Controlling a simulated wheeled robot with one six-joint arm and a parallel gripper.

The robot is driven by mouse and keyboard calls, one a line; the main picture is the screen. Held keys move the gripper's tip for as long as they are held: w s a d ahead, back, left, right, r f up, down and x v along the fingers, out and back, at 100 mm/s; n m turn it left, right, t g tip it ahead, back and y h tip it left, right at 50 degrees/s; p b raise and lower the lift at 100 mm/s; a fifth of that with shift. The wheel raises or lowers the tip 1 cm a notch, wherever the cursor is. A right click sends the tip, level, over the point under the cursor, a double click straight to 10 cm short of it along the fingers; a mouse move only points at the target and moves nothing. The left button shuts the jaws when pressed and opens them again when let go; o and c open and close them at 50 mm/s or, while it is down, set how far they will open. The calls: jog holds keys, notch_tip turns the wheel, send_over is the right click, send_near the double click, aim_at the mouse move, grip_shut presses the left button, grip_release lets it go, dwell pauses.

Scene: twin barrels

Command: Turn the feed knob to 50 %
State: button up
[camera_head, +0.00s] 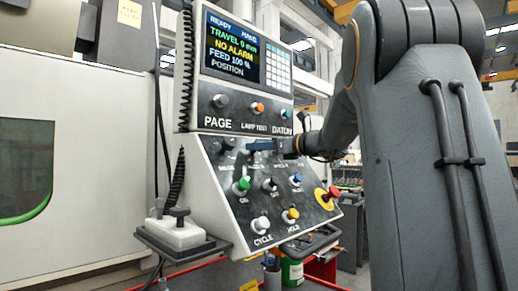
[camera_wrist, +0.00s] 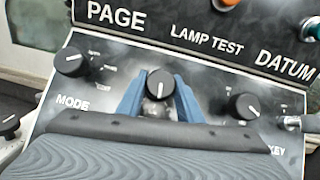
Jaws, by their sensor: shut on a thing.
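The black middle knob (camera_wrist: 160,83) is in the upper row of the sloped panel, between the MODE knob and the KEY knob. Its own label is hidden, so I cannot read it as the feed knob. A white line on its face runs roughly up and down. My gripper (camera_wrist: 160,88) has its blue fingers on both sides of this knob, shut on it. In the head view my gripper (camera_head: 261,145) reaches the panel from the right and hides most of that knob. The screen (camera_head: 232,49) reads FEED 100 %, TRAVEL 0 mm and NO ALARM.
PAGE, LAMP TEST and DATUM buttons sit above. Coloured buttons and a red emergency stop (camera_head: 333,192) are lower. A small shelf (camera_head: 182,243) juts out at the left.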

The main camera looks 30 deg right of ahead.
jog(key=n+g+y, duration=0.1)
jog(key=n, duration=0.2)
jog(key=n+g+y, duration=0.1)
jog(key=n+y, duration=0.1)
jog(key=shift+d+n+g, duration=0.15)
jog(key=shift+n+g, duration=0.15)
jog(key=shift+n, duration=0.1)
jog(key=n+g+y+p, duration=0.1)
jog(key=n+g+p, duration=0.1)
jog(key=n, duration=0.2)
jog(key=shift+r+n+g, duration=0.15)
jog(key=shift+n+g, duration=0.25)
jog(key=n+g+p, duration=0.2)
jog(key=n+p, duration=0.1)
jog(key=n+g+p, duration=0.1)
jog(key=n+p, duration=0.2)
jog(key=shift+r+g+y, duration=0.1)
jog(key=shift+g+y, duration=0.2)
jog(key=shift+g, duration=0.1)
jog(key=n+g+p, duration=0.1)
jog(key=n+p, duration=0.1)
jog(key=p, duration=0.1)
jog(key=shift+n+g+h+p, duration=0.35)
jog(key=shift+n+g+h, duration=0.05)
jog(key=shift+w+f, duration=0.1)
jog(key=shift+f, duration=0.1)
jog(key=o, duration=1)
